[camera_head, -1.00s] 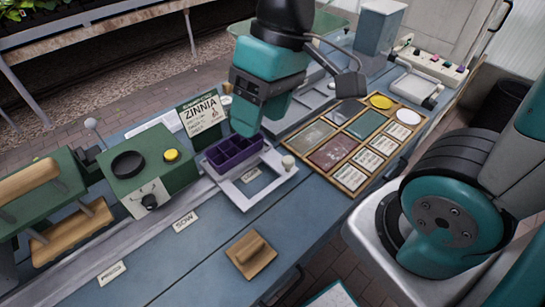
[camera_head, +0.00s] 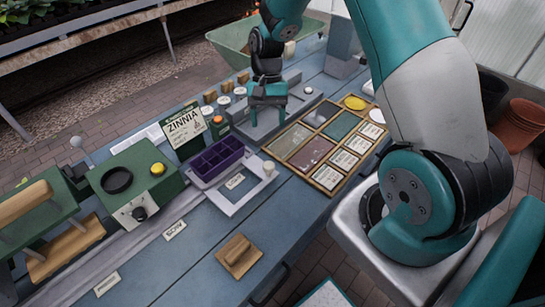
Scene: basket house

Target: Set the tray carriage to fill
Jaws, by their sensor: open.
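The tray carriage is a pale sliding plate (camera_head: 225,208) with a white knob (camera_head: 269,168) at its right corner. It carries a dark purple celled seed tray (camera_head: 217,159) and sits on a pale rail, right of the green machine. A small label (camera_head: 235,181) shows through its opening; its text is too small to read. Two more labels lie along the rail to the lower left, a middle one (camera_head: 174,230) and a far-left one (camera_head: 106,284). My gripper (camera_head: 268,112) is open and empty, beyond the carriage knob and apart from it.
The green machine (camera_head: 138,181) with a yellow button and dark knob stands left of the carriage. A ZINNIA card (camera_head: 184,128) stands behind the tray. A wooden compartment frame (camera_head: 326,178) lies to the right. A wooden handled block (camera_head: 239,256) sits in front on clear bench.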

